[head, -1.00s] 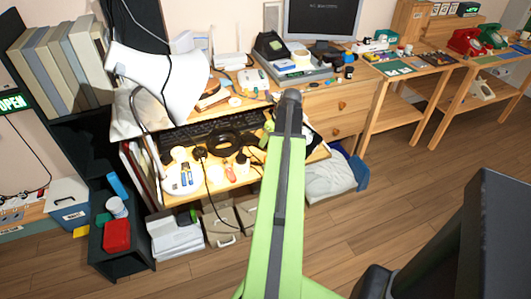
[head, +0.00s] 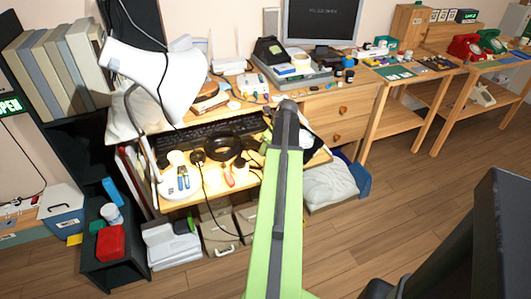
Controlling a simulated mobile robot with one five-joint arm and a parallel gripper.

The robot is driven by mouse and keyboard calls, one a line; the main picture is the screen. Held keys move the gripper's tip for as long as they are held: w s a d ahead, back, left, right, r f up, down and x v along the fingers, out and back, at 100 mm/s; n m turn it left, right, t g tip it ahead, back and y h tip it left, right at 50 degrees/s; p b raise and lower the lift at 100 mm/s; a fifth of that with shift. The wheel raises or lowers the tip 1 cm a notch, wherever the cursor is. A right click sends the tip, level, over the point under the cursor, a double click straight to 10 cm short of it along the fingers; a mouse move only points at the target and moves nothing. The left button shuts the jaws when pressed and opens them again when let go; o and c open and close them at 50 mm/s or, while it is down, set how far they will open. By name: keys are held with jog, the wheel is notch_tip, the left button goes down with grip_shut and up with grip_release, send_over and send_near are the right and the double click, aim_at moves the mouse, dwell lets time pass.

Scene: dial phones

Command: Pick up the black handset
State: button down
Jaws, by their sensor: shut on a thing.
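A black desk phone (head: 268,50) stands at the back of the wooden desk, left of the monitor, in the head view. It is small and dark, so I cannot tell whether the black handset rests on it. My green arm with a grey strip reaches up the middle of the picture, over the desk. Its dark rounded end lies below the phone in the picture. My gripper's jaws are hidden behind this arm link, with anything they hold.
A white desk lamp (head: 157,82) leans over the desk's left side. A keyboard (head: 190,134) and a black ring (head: 222,147) lie in front. A monitor (head: 322,20) stands behind. Red (head: 466,46) and green phones (head: 489,40) stand far right.

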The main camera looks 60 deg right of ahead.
dwell(0.4)
notch_tip(320, 180, up, 18)
jog(key=p, duration=1.8)
notch_tip(320, 180, down, 18)
jog(key=b, duration=1.8)
jog(key=shift+f, duration=0.1)
jog(key=shift+r, duration=0.3)
jog(key=shift+f, duration=0.25)
jog(key=c, duration=1.1)
grip_release()
